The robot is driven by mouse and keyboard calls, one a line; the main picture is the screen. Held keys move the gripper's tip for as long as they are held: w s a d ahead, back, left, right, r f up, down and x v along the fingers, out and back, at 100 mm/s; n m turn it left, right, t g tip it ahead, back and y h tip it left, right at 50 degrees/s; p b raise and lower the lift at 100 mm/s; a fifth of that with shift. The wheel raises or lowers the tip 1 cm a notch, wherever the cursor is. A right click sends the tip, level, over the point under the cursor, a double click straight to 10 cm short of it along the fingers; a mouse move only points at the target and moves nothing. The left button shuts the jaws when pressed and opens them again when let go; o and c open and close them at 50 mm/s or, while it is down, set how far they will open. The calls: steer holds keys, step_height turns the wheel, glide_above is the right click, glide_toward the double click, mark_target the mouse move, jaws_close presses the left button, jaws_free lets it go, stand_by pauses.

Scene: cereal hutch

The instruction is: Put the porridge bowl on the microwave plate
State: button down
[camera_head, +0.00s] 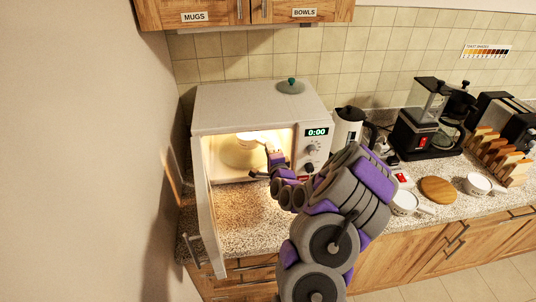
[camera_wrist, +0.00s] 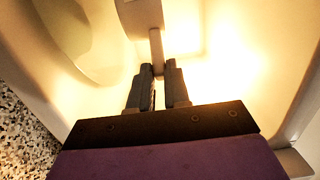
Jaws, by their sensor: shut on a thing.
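The microwave (camera_head: 262,98) stands on the counter with its door (camera_head: 207,215) swung open and its inside lit. My gripper (camera_head: 272,150) reaches into the opening. In the wrist view my gripper (camera_wrist: 162,70) is shut on the handle of the pale porridge bowl (camera_wrist: 140,14), which is cut off by the top edge. The bowl (camera_head: 250,143) shows inside the cavity in the head view. A pale round shape, seemingly the microwave plate (camera_wrist: 85,45), lies left of the bowl in the wrist view. Whether the bowl touches it, and what it contains, I cannot tell.
The open door and a wall (camera_head: 90,150) bound the left side. A lidded item with a green knob (camera_head: 291,86) sits on the microwave. A kettle (camera_head: 347,127), coffee maker (camera_head: 428,128), handled bowls (camera_head: 478,184), round board (camera_head: 438,189) and toast rack (camera_head: 497,150) stand right.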

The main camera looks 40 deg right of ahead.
steer(key=x, duration=0.2)
steer(key=shift+w+d+f, duration=0.15)
steer(key=shift+w+d, duration=0.05)
steer(key=shift+w, duration=0.1)
steer(key=shift+w+d+f, duration=0.1)
steer(key=shift+w+d, duration=0.25)
steer(key=shift+d, duration=0.1)
steer(key=shift+d+f+b, duration=0.1)
steer(key=shift+f+b, duration=0.2)
step_height(320, 180, down, 3)
steer(key=shift+f+b, duration=0.1)
steer(key=shift+b, duration=0.3)
steer(key=shift+a, duration=0.25)
steer(key=c, duration=1.1)
jaws_free()
steer(key=shift+d, duration=0.1)
